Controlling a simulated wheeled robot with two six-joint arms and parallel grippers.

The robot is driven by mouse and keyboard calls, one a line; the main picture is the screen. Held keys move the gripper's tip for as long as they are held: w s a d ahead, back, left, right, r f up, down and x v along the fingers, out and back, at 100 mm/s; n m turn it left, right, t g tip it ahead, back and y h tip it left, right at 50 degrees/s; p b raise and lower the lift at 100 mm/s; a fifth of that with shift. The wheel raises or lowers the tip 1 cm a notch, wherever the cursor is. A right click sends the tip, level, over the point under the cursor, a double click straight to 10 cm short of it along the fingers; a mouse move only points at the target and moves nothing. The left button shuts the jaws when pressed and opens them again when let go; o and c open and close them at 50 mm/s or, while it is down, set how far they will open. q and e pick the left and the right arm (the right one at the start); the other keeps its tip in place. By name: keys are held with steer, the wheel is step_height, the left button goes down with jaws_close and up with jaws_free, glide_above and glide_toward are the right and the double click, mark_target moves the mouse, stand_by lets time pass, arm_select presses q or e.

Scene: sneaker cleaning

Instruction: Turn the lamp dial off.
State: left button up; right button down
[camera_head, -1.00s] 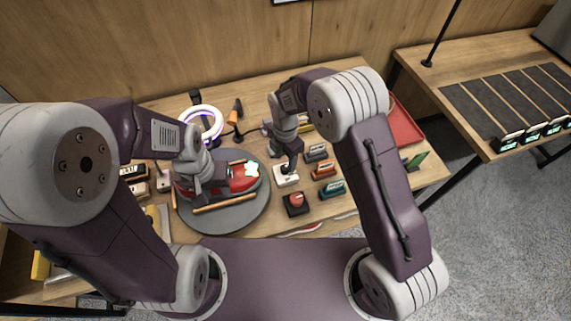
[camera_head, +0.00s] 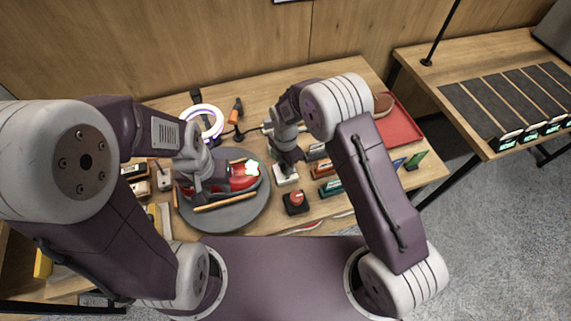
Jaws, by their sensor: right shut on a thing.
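The ring lamp (camera_head: 206,121) glows white-purple at the back of the table. A small white box (camera_head: 286,176) sits right of the turntable, and my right gripper (camera_head: 287,166) is down on its top, shut on the dial there. The dial itself is mostly hidden by the fingers. My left gripper (camera_head: 204,192) is over the red sneaker (camera_head: 243,178) on the grey turntable (camera_head: 233,218). Its fingers are too small and covered to tell whether they are open or shut.
A red button on a black base (camera_head: 295,202) stands just in front of the white box. Several coloured blocks, including a teal one (camera_head: 331,188), lie to its right. A red tray (camera_head: 399,126) is at the right. An orange-handled tool (camera_head: 236,112) stands behind.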

steer(key=m, duration=0.5)
steer(key=shift+r+m, duration=0.1)
steer(key=shift+m, duration=0.2)
steer(key=m, duration=1.2)
steer(key=shift+a+r+m, duration=0.1)
steer(key=shift+m, duration=0.3)
steer(key=m, duration=0.5)
steer(key=shift+w, duration=0.1)
steer(key=shift+m, duration=0.3)
steer(key=c, duration=1.1)
jaws_free()
